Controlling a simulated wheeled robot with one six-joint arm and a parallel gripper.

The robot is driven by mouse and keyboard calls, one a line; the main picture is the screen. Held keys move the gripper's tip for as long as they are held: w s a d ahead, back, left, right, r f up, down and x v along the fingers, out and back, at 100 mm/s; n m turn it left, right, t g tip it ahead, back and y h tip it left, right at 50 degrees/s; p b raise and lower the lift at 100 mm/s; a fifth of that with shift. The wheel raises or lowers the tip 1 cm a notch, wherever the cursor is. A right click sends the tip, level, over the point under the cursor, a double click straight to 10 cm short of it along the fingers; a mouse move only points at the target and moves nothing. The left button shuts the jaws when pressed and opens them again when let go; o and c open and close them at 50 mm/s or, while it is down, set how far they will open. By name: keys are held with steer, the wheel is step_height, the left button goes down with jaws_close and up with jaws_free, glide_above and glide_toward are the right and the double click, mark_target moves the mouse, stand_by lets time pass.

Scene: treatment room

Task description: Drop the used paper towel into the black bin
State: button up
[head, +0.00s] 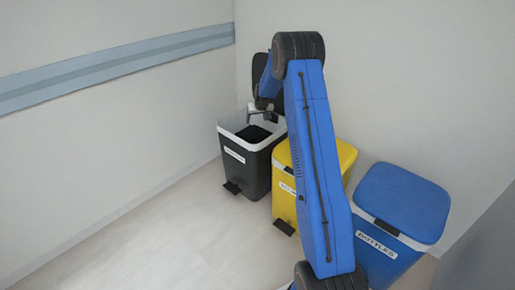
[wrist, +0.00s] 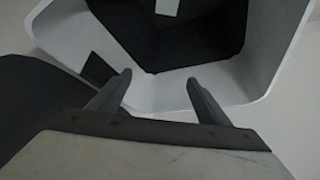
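My gripper (head: 263,116) is over the bin's opening. In the wrist view, my gripper (wrist: 158,80) has its two fingers apart with nothing between them, above the bin's white rim (wrist: 255,85). A small pale patch (wrist: 165,7) shows against the dark inside of the bin at the top edge. It may be the used paper towel, but I cannot tell for certain. No other paper towel shows.
A yellow bin (head: 283,195) stands right of the black bin, partly hidden by my arm. A blue bin (head: 400,200) with a closed lid and a "BOTTLES" label is farther right. Walls close in behind and at left. The floor (head: 170,235) in front is clear.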

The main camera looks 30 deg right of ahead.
steer(key=v, duration=1.7)
steer(key=shift+r, duration=0.15)
steer(key=shift+s, duration=0.15)
steer(key=s+a+r, duration=0.5)
steer(key=s+a, duration=0.1)
steer(key=s, duration=0.3)
steer(key=s+a+r+n+y, duration=0.1)
steer(key=s+a+r, duration=0.4)
steer(key=s, duration=0.3)
steer(key=s+a+r, duration=0.5)
steer(key=s+a, duration=0.1)
steer(key=s, duration=0.3)
steer(key=s+a+f, duration=0.1)
steer(key=s+a, duration=0.1)
steer(key=s, duration=0.8)
steer(key=s+a+f+n+g, duration=0.1)
steer(key=s+a, duration=0.2)
steer(key=s, duration=0.8)
steer(key=s+a+f, duration=0.1)
steer(key=s+a, duration=0.1)
steer(key=s, duration=0.9)
steer(key=shift+a+f+g, duration=0.25)
steer(key=shift+f+g, duration=0.05)
steer(key=shift+f, duration=0.1)
